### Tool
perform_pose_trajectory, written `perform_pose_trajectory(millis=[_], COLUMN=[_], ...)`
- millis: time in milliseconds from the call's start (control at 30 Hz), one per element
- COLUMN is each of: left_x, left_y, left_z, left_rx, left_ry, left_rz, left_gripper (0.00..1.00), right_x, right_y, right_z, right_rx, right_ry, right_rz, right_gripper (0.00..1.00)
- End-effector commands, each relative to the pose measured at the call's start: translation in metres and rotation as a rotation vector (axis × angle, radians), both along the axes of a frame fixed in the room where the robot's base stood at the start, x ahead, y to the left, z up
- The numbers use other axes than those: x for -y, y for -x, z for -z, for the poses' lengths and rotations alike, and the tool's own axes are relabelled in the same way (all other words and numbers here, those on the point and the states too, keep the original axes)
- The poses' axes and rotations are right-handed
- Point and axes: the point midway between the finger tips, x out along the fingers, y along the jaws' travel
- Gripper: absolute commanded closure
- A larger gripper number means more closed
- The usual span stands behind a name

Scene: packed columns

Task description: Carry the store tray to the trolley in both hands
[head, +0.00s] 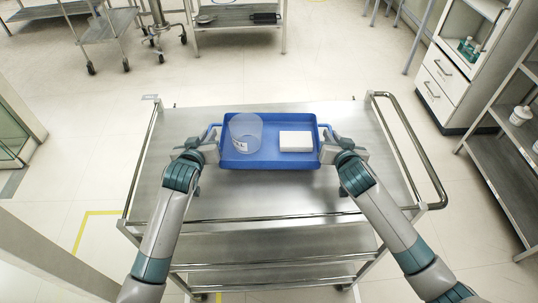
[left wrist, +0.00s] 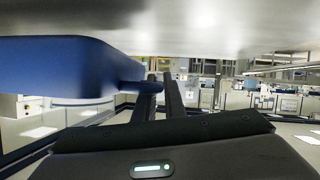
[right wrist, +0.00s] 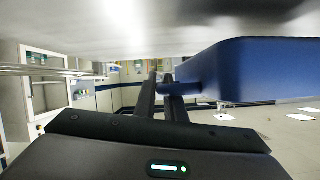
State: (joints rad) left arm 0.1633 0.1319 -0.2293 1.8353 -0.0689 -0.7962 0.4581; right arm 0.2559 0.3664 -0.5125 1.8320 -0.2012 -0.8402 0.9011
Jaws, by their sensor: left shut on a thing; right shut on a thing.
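The blue store tray (head: 268,160) is over the top shelf of the steel trolley (head: 300,190) in the head view. A clear beaker (head: 245,130) stands in its left part and a white box (head: 296,141) lies in its right part. My left gripper (head: 213,140) is shut on the tray's left handle, and my right gripper (head: 326,140) is shut on its right handle. The tray also shows in the left wrist view (left wrist: 60,65) and the right wrist view (right wrist: 250,75). It looks level. I cannot tell whether its underside touches the trolley.
The trolley has a raised push handle (head: 410,150) on its right and lower shelves. A white drawer cabinet (head: 450,75) and a steel rack (head: 500,150) stand at the right. Steel carts (head: 240,15) stand at the back. The trolley top around the tray is bare.

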Motion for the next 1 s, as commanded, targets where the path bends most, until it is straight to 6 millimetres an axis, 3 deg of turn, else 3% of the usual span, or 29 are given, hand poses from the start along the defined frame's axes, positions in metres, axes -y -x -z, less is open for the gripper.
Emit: perform_pose_trajectory(millis=[567,1000], left_x=[-0.001,-0.001], left_y=[0.000,0.000], left_z=[0.001,0.017], left_rx=[0.002,0.002], left_ry=[-0.002,-0.001], left_rz=[-0.002,-0.001], left_gripper=[1.00,1.00], right_x=[0.001,0.001], right_y=[0.000,0.000], right_z=[0.001,0.017], right_rx=[0.002,0.002], right_ry=[0.000,0.002], right_rz=[0.001,0.002], right_gripper=[1.00,1.00])
